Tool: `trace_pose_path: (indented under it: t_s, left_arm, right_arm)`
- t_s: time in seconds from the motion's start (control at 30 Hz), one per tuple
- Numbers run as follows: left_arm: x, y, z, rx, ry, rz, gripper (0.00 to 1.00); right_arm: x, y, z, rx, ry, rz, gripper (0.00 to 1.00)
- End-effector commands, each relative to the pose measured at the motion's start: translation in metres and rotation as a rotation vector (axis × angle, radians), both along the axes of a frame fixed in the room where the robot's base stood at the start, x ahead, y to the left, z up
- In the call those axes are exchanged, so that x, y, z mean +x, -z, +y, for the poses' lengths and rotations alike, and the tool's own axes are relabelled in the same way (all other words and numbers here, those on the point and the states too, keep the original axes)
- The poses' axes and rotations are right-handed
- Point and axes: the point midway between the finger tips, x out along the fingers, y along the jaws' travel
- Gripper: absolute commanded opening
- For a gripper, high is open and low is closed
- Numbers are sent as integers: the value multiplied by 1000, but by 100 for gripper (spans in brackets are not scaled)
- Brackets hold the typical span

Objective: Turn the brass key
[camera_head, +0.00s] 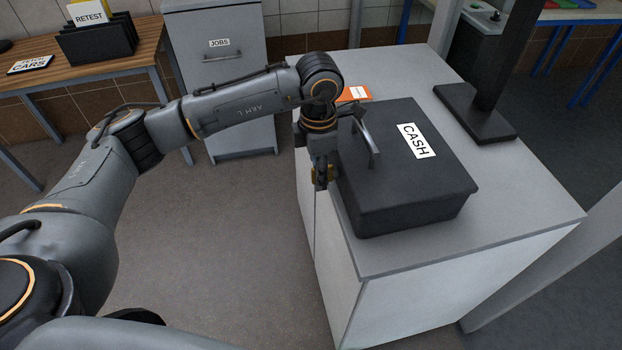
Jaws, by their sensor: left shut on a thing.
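The black cash box (418,200), labelled CASH, sits closed on the white-grey counter, with a metal handle (366,140) on its lid. My left gripper (321,184) points down beside the box's left side, close to it. Its fingers are shut on a small brass-coloured piece, the brass key (315,173), mostly hidden by the fingers. I cannot tell how far the key is turned, and the keyhole is hidden. My right gripper is not in view.
The counter (520,205) is clear in front and to the right of the box. An orange card (354,93) lies behind the gripper, and a black stand (477,110) rises at the back. A grey JOBS cabinet (222,75) and a wooden table (85,64) are farther left.

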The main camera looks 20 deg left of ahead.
Motion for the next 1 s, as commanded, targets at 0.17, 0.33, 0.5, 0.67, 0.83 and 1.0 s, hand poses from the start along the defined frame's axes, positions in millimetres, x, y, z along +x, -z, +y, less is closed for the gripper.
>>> trace_pose_path:
  t_s: [0.17, 0.33, 0.5, 0.67, 0.83, 1.0]
  left_arm:
    - [1, 11, 11, 29, -14, 4, 0]
    - [1, 10, 11, 29, -14, 5, 0]
    - [1, -2, 11, 32, -14, 6, 0]
    - [2, -18, 11, 30, -15, 1, 0]
    - [5, -38, 11, 24, -18, -11, 0]
    - [5, -53, 10, 21, -19, -13, 0]
  right_arm:
    - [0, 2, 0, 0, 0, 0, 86]
    - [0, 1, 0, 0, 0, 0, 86]
    - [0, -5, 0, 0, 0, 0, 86]
    - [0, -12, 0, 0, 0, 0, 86]
    - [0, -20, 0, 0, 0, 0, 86]
    - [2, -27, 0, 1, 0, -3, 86]
